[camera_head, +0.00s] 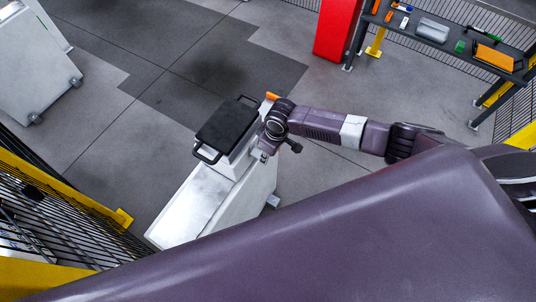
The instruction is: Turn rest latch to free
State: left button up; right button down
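A white machine or pedestal (190,205) stands in the middle, with a black plate with handles (227,124) on top. A small orange piece (272,96) shows at the plate's far right corner, beside my wrist. I cannot tell whether it is the rest latch, and no other part is clearly a latch. My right arm reaches in from the right. My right gripper (263,150) is at the right side of the pedestal, close to the plate's right edge. Its fingers are small and partly hidden, so their opening and any contact are unclear. My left gripper is out of view.
A dark workbench (455,45) with tools, a grey case (433,30) and an orange-topped item (494,57) stands at the upper right. A red cabinet (336,28) stands beside it. Yellow-framed mesh fencing (45,215) is at the left. The floor behind the pedestal is clear.

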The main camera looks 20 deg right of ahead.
dwell(0.3)
jog(key=c, duration=1.7)
grip_release()
jog(key=r, duration=0.4)
jog(key=s+r, duration=0.1)
jog(key=r, duration=0.3)
jog(key=d+r, duration=0.1)
jog(key=r, duration=0.3)
jog(key=shift+s, duration=0.2)
jog(key=shift+f, duration=0.1)
